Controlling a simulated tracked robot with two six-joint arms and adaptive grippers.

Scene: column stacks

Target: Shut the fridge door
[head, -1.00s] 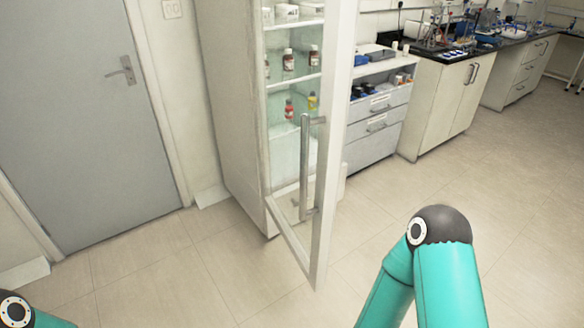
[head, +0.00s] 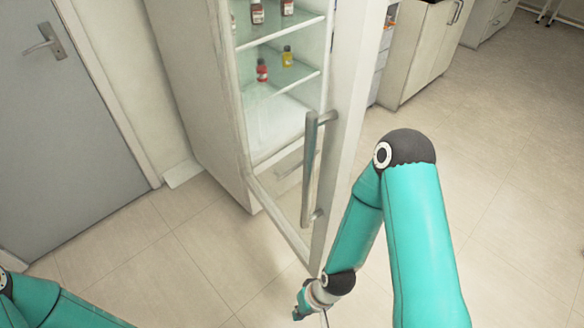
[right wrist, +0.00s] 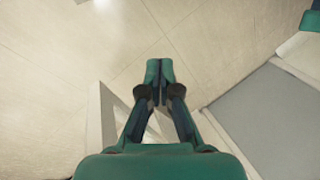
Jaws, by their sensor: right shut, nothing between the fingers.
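The white fridge (head: 195,90) stands with its glass door (head: 345,110) swung open towards me. The door has a white frame and a long metal handle (head: 311,165). Its lower corner points towards my right arm. My right gripper (head: 299,312) is low in the head view, just below and in front of that corner. I cannot tell whether it touches the door. In the right wrist view my right gripper (right wrist: 158,75) is shut and empty above the floor. My left arm shows at the lower left, with its gripper out of view.
Inside the fridge, a red bottle (head: 262,70) and a yellow bottle (head: 287,57) stand on a glass shelf, with dark bottles above. A grey room door (head: 50,130) is at the left. Cabinets (head: 425,50) stand behind at the right. The tiled floor (head: 500,200) at the right is clear.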

